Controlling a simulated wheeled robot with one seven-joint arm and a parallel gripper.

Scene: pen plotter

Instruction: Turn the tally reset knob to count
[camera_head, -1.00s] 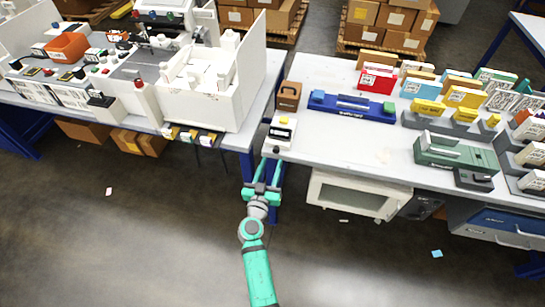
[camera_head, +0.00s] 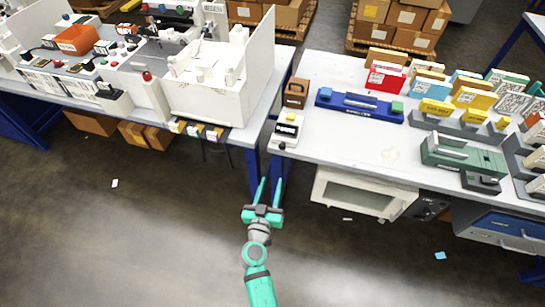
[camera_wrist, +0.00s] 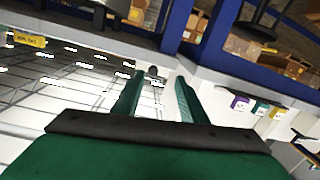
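My gripper (camera_head: 268,184) is in front of and below that corner, apart from the box. Its two green fingers are apart with nothing between them, as the wrist view also shows (camera_wrist: 156,85). A small dark round thing (camera_wrist: 152,72) shows beyond the fingertips there; I cannot tell whether it is the knob.
The right table (camera_head: 330,145) has a blue device (camera_head: 360,106) and a brown box (camera_head: 296,92) behind the white box. The left table (camera_head: 250,130) stands close by, with coloured tags (camera_head: 195,129) on its front. A white cabinet (camera_head: 352,192) is under the right table.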

